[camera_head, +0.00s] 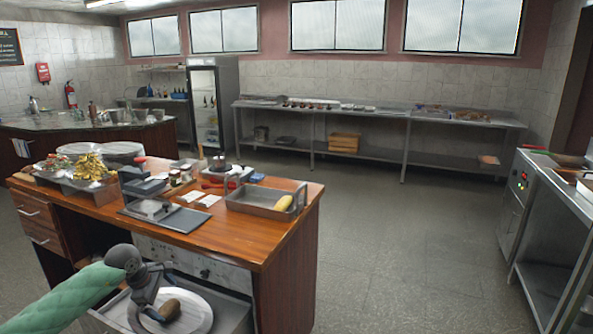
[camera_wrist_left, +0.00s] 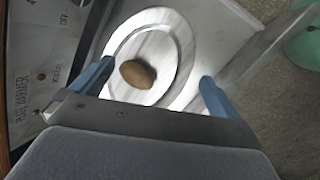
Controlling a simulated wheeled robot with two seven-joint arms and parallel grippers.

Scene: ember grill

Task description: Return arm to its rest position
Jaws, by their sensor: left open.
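My left arm comes in from the left, and my left gripper (camera_head: 152,297) is over a white plate (camera_head: 203,322) in the pulled-out drawer at the front of the wooden counter. The gripper is open; in the left wrist view its two blue fingers (camera_wrist_left: 156,75) stand wide apart with nothing held between them. A brown, rounded food item (camera_head: 170,310) lies on the plate, and it also shows in the left wrist view (camera_wrist_left: 138,73), just beyond the fingers. My right gripper is in neither view.
The wooden counter (camera_head: 262,240) carries a metal tray (camera_head: 250,206) with a yellow item, plus several containers. The plate warmer's panel (camera_wrist_left: 30,75) is close on the left in the wrist view. Open floor (camera_head: 400,230) lies to the right, before a steel cabinet (camera_head: 517,200).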

